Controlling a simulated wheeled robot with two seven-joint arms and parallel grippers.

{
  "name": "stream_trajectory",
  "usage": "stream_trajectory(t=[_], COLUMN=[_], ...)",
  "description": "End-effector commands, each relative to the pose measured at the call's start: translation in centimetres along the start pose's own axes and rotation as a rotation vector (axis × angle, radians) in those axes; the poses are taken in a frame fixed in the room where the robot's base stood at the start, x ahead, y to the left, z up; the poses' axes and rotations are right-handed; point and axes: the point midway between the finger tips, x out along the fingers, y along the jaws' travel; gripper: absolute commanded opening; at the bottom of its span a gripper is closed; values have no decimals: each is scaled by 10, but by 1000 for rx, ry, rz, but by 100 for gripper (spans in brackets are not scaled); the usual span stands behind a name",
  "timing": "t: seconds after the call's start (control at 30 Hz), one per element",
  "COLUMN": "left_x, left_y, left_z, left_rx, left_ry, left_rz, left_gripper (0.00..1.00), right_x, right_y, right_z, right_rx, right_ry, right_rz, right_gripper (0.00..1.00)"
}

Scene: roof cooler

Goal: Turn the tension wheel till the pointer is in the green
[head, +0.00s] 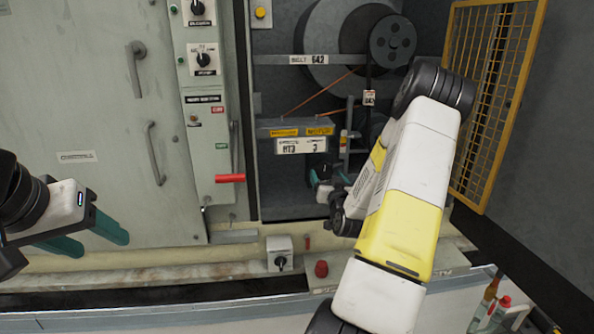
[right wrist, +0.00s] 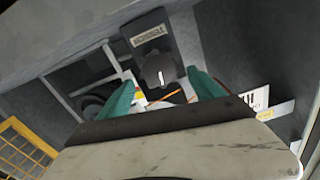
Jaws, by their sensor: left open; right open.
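In the right wrist view a round grey knob (right wrist: 158,70) with a white mark sits on a dark labelled plate; I cannot tell whether it is the tension wheel. My right gripper (right wrist: 168,88) is open and empty, its teal fingers on either side of the knob in the picture; contact cannot be told. In the head view my right gripper (head: 328,184) is low in the belt compartment, partly hidden by my arm. A small coloured strip (head: 344,141) stands above it; no pointer is readable. My left gripper (head: 95,240) is open and empty before the cabinet door.
A large pulley (head: 393,41) is at the compartment's top. A motor box (head: 301,146) is left of my right arm. A yellow mesh guard (head: 494,95) stands open at right. A red-handled lever (head: 230,178) and a switch box (head: 280,254) are near. Bottles (head: 489,309) stand at lower right.

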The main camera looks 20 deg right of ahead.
Motion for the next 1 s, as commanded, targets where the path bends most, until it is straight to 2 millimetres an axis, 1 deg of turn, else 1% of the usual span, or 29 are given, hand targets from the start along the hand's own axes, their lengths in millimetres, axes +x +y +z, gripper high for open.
stream_trajectory(t=[0.03,0.1,0.3,0.47,0.7,0.87,0.9,0.97,1.0], left_x=[0,0,0,0,0,0,0,0,0], left_y=[0,0,0,0,0,0,0,0,0], left_z=[0,0,0,0,0,0,0,0,0], left_rx=[0,0,0,0,0,0,0,0,0], left_ry=[0,0,0,0,0,0,0,0,0], left_rz=[0,0,0,0,0,0,0,0,0], left_gripper=[56,56,56,56,56,56,56,56,56], right_x=[10,22,48,57,58,57,57,57,57], right_y=[0,-1,-1,-1,-1,-1,-1,-1,-1], right_z=[-1,-1,0,0,0,0,0,0,0], right_rx=[0,0,0,1,0,0,0,0,0], right_ry=[3,3,1,-2,-2,-2,-2,-1,-2], right_rz=[0,-1,-1,-1,-1,-1,-1,-1,-1], right_gripper=[76,76,76,76,76,44,36,25,17])
